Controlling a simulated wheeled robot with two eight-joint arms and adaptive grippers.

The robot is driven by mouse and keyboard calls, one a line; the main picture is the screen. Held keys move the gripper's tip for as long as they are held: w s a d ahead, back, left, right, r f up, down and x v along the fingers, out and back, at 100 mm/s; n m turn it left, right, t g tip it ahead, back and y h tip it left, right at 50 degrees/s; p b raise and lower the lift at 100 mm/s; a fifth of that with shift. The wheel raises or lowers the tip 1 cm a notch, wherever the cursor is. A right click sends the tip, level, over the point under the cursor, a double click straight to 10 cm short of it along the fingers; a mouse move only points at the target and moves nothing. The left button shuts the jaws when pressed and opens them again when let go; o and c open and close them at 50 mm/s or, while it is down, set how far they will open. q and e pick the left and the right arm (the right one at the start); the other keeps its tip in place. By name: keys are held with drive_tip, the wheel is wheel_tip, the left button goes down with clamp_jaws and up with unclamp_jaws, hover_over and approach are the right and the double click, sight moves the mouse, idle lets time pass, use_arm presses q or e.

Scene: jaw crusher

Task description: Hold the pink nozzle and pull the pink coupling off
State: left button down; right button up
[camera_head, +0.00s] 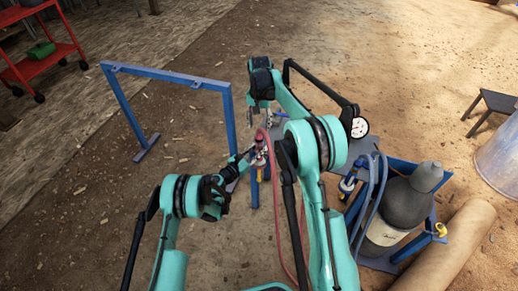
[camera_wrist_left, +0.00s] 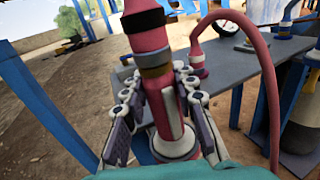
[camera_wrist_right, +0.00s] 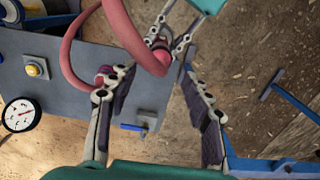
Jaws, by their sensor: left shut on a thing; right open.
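The pink nozzle (camera_wrist_left: 152,95) stands roughly upright in the left wrist view, with a brown band and a black band above. My left gripper (camera_wrist_left: 157,80) is shut on it, one finger on each side. A small pink coupling (camera_wrist_left: 197,60) on the end of a thin pink hose (camera_wrist_left: 268,75) shows just behind, right of the nozzle. In the right wrist view the coupling (camera_wrist_right: 104,76) is partly hidden by my right gripper's left finger. My right gripper (camera_wrist_right: 157,77) is open, fingers pointing towards the hose and nozzle. I cannot tell whether it touches the coupling.
A grey table (camera_wrist_right: 60,85) holds a round gauge (camera_wrist_right: 20,115) and a yellow button (camera_wrist_right: 34,69). A blue frame (camera_head: 170,76) stands to the left in the head view. A grey gas cylinder (camera_head: 400,210) stands at the right. Open dirt ground lies at left.

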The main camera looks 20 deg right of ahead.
sight(259, 134)
drive_tip(key=shift+f, duration=4.3)
drive_tip(key=shift+c, duration=0.3)
clamp_jaws()
drive_tip(key=shift+r, duration=3)
use_arm(q)
drive_tip(key=c, duration=1.1)
unclamp_jaws()
drive_tip(key=shift+c, duration=0.2)
